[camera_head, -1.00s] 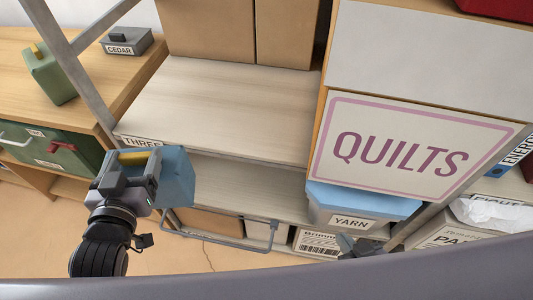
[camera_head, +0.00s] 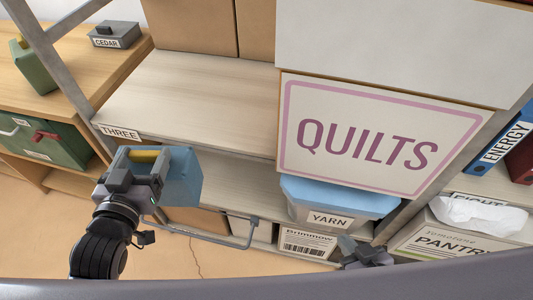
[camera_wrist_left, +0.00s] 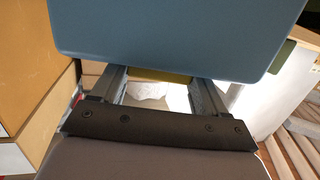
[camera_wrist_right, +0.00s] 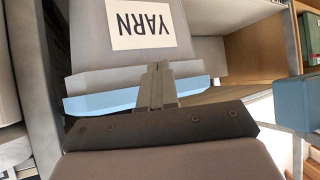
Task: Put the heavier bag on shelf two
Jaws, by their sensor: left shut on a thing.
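A blue bag (camera_head: 182,180) with a yellow handle hangs from my left gripper (camera_head: 148,163), whose jaws are shut on the handle. The bag is in front of the shelf unit, beside the edge of the shelf labelled THREE (camera_head: 120,132). It fills the top of the left wrist view (camera_wrist_left: 170,35) and shows at the right edge of the right wrist view (camera_wrist_right: 297,103). A green bag (camera_head: 35,68) with a yellow handle stands on the wooden bench at left. My right gripper (camera_wrist_right: 157,85) is shut and empty, near the YARN bin. No label reading two is legible.
Shelf THREE (camera_head: 185,95) has a bare stretch. Below it are the YARN bin (camera_head: 330,200), a Brimmow box (camera_head: 308,242) and a grey rail (camera_head: 215,238). A large QUILTS box (camera_head: 365,135) stands at right. A CEDAR box (camera_head: 115,35) sits on the bench.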

